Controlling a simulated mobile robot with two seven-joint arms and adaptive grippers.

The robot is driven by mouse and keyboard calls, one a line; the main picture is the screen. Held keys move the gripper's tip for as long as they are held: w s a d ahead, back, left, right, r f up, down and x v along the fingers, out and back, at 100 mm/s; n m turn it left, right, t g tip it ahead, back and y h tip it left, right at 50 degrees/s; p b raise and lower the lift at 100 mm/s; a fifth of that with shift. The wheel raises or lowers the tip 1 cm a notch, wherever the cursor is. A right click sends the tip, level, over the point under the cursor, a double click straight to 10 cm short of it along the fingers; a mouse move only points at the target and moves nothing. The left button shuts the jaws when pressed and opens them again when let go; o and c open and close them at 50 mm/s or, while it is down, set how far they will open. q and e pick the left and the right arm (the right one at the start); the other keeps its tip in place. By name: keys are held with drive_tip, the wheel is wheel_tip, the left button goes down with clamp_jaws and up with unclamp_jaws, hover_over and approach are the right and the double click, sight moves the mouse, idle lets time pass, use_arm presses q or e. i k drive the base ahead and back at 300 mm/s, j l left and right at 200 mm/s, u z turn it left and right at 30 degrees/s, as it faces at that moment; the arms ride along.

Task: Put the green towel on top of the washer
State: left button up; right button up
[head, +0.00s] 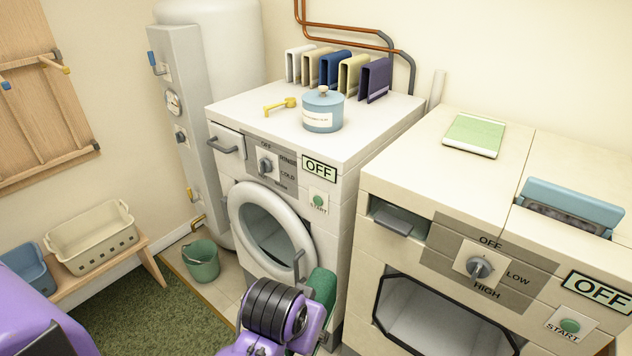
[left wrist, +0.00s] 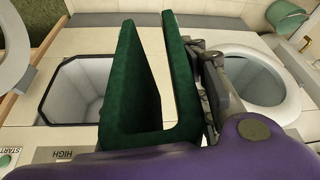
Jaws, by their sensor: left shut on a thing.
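The dark green towel (head: 322,288), folded into a U, is held in front of the washer (head: 330,225), below its top and right of its round door (head: 272,232). In the left wrist view the towel (left wrist: 184,75) stands out from the gripper. My left gripper (left wrist: 208,88) is shut on one side of it. In the head view my wrist hides much of the fingers and the towel's lower part. The washer's white top holds a blue lidded pot (head: 323,112), a yellow scoop (head: 281,106) and several upright folded cloths (head: 336,67) at the back. My right gripper is out of view.
The dryer (head: 400,190) stands right of the washer, with a pale green flat item (head: 475,135) on top. Its square opening (head: 435,320) is near the towel. A green bucket (head: 201,262) stands on the floor. The washer's front top area is clear.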

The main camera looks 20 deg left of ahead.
sight(244, 100)
drive_tip(key=j+z, duration=0.35)
drive_tip(key=j, duration=2.25)
drive_tip(key=i, duration=0.05)
